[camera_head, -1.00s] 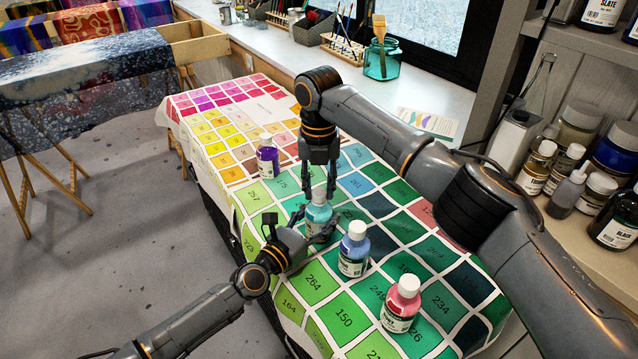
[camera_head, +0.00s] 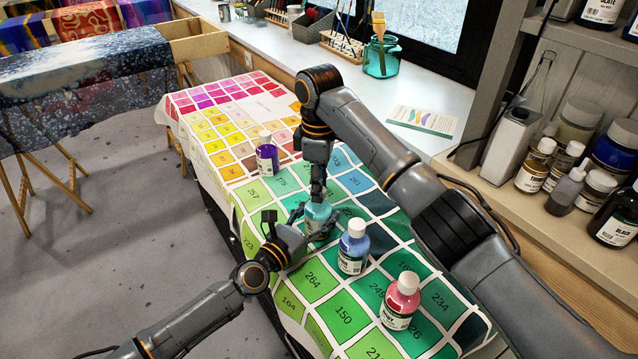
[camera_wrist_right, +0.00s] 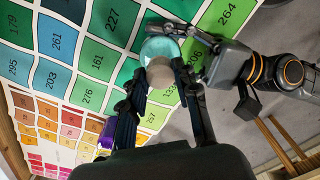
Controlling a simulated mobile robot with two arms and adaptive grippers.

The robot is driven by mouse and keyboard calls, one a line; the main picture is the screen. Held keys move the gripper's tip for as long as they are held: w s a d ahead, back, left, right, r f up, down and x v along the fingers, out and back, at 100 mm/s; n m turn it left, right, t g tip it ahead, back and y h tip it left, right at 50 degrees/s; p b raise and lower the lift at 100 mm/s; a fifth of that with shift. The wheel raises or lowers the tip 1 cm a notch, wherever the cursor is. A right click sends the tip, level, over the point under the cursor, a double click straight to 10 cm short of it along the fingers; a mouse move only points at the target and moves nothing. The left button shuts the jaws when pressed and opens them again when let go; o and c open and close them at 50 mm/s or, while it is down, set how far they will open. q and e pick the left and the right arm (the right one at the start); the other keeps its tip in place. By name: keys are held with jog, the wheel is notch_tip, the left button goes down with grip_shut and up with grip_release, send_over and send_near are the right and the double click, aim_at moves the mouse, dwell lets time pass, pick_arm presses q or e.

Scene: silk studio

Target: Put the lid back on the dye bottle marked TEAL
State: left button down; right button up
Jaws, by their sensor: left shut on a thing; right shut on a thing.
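The teal dye bottle (camera_head: 317,217) stands upright on the colour-chart cloth; its label cannot be read. My left gripper (camera_head: 318,234) is shut around its body from the front left. My right gripper (camera_head: 318,196) points down from above and is shut on the white lid at the bottle's top. In the head view the fingers mostly hide this lid. In the right wrist view the pale lid (camera_wrist_right: 159,71) sits between the right fingertips, in line with the teal bottle (camera_wrist_right: 160,48). I cannot tell how tightly the lid is seated.
A blue bottle (camera_head: 353,249) stands close to the right of the teal one, and a red bottle (camera_head: 400,303) farther front right. A violet bottle (camera_head: 267,159) stands behind, at left. All three have white lids. The chart cloth (camera_head: 330,285) is clear at the front left.

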jog(key=m, duration=0.4)
jog(key=shift+a, duration=0.1)
jog(key=m, duration=0.8)
jog(key=shift+s+m, duration=0.1)
jog(key=shift+m, duration=0.2)
jog(key=m, duration=0.8)
jog(key=shift+a, duration=0.1)
jog(key=m, duration=0.4)
jog(key=shift+m, duration=0.3)
pick_arm(q)
jog(key=shift+f, duration=0.1)
pick_arm(e)
jog(key=m, duration=0.6)
